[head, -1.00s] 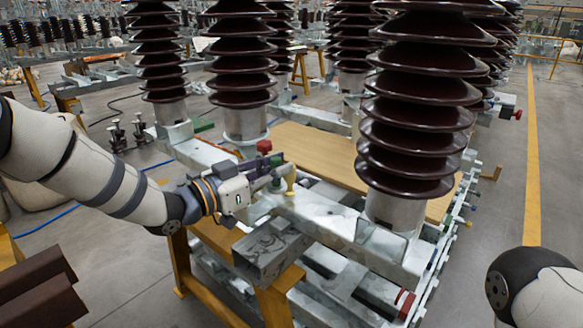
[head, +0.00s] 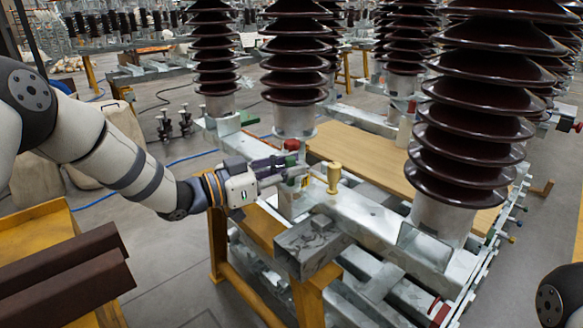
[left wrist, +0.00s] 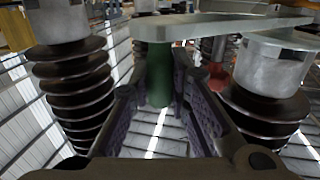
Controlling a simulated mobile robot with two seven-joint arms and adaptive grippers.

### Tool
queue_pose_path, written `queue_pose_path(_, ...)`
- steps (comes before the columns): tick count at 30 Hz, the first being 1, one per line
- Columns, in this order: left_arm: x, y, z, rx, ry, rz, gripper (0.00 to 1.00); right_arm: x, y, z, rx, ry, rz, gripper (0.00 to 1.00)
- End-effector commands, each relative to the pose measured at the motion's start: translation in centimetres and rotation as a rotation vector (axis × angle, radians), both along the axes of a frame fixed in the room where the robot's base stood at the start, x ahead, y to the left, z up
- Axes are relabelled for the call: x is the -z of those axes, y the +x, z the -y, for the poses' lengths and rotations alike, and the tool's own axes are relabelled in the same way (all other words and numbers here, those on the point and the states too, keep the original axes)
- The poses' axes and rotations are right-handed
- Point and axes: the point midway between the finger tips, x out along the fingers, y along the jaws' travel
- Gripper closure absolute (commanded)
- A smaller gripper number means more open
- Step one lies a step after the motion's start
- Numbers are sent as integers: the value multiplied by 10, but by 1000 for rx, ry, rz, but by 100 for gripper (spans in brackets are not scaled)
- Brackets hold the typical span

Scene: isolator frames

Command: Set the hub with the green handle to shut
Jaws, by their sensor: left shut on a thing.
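My left gripper (head: 280,170) reaches in from the left to the steel frame (head: 375,215), below the red handle (head: 291,146) and left of the yellow handle (head: 334,178). In the left wrist view its two dark fingers (left wrist: 160,95) are closed on the sides of the green handle (left wrist: 159,78). The gripper mostly hides the green handle in the head view. A flat grey metal bar (left wrist: 215,28) crosses just beyond the fingers in the wrist view. The red handle also shows there (left wrist: 217,78), apart from the fingers. My right gripper is out of view.
Tall dark ribbed insulators (head: 480,110) stand on the frame, close behind and right of the gripper. A yellow trestle (head: 262,225) supports the frame. Brown beams (head: 65,275) lie at lower left. The grey floor (head: 175,260) between is open.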

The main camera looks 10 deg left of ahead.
Motion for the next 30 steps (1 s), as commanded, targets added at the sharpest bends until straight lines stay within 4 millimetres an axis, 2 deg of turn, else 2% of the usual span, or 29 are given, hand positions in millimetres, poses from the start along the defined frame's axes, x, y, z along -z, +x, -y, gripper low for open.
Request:
queue_pose_path(3, 1, 2, -3, -8, 2, -1, 100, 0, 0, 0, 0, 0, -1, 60)
queue_pose_path(4, 1, 2, -3, -8, 2, -1, 79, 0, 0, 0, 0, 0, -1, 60)
queue_pose_path(6, 1, 1, -2, -7, 2, -1, 63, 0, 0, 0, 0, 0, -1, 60)
queue_pose_path(14, 0, 1, -1, -4, 1, 1, 62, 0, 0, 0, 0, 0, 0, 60)
queue_pose_path(17, -1, -3, -6, -5, 0, 1, 62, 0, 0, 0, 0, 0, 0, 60)
queue_pose_path(27, -1, -59, -71, -7, 0, 1, 62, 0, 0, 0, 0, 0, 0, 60)
queue_pose_path(30, -1, -70, -84, -7, 1, 2, 62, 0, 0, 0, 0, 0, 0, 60)
